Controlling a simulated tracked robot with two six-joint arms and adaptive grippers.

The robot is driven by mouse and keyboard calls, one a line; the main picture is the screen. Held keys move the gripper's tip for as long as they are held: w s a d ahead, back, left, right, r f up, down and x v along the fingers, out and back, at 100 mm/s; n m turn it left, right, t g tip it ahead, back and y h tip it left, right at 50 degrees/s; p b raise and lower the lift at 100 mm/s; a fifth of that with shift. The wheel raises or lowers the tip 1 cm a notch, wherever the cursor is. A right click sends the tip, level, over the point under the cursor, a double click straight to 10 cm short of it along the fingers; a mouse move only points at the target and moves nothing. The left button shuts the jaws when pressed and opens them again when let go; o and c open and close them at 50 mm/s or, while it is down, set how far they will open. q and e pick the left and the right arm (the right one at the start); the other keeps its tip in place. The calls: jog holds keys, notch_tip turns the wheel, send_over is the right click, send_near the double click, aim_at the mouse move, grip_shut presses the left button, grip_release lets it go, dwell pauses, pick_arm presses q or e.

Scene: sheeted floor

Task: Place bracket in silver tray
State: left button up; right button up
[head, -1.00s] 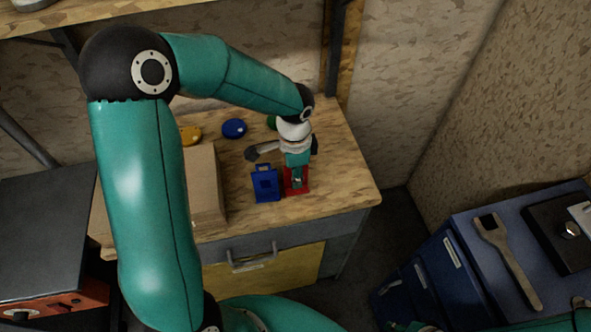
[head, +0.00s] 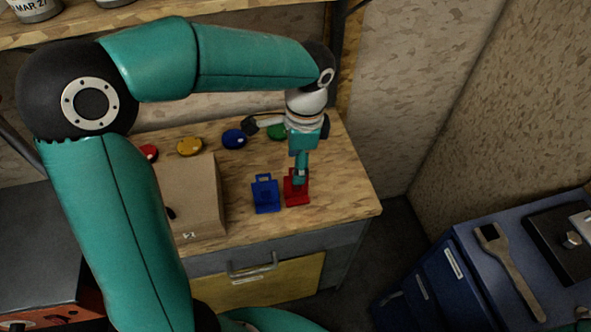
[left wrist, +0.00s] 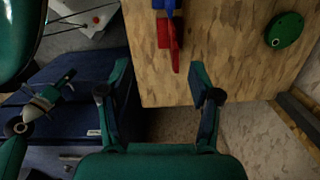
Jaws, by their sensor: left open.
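A red bracket-like piece (head: 296,193) stands near the wooden top's front edge, beside a blue one (head: 266,195). The red piece (left wrist: 167,38) and part of the blue piece (left wrist: 165,5) also show in the left wrist view. My left gripper (head: 300,178) overlaps the top of the red piece in the head view. In the left wrist view its fingers (left wrist: 158,95) are wide apart with nothing between them, and the red piece lies beyond them. A teal and white part at the left of that view seems to be my right wrist; its jaws are unclear. I cannot make out a silver tray.
A cardboard box (head: 205,200) stands left of the blue piece. Red (head: 148,152), yellow (head: 190,146), blue (head: 234,139) and green (head: 278,132) discs lie behind.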

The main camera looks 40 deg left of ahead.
pick_arm(q)
jog(key=s+d+r+m+t+y+b, duration=0.1)
jog(key=s+d+m+t+y+b, duration=0.1)
jog(key=s+d+m+t+y, duration=1.15)
jog(key=w+a+f+m+g+h+b, duration=0.1)
jog(key=w+a+f+b, duration=0.1)
jog(key=w+a, duration=0.3)
jog(key=w+a+f+m+g+h+b, duration=0.1)
jog(key=w+a+f+b, duration=0.1)
jog(key=w+a, duration=0.3)
jog(key=w+a+f+m+g+h+b, duration=0.1)
jog(key=w+a+f+g+h, duration=0.1)
jog(key=w+a, duration=0.3)
jog(key=shift+f+b, duration=0.2)
jog(key=shift+b, duration=0.2)
pick_arm(e)
notch_tip(320, 180, down, 8)
jog(key=s, duration=0.1)
pick_arm(q)
jog(key=shift+d, duration=0.1)
jog(key=shift+c, duration=0.3)
pick_arm(e)
jog(key=shift+s, duration=0.1)
pick_arm(q)
grip_shut()
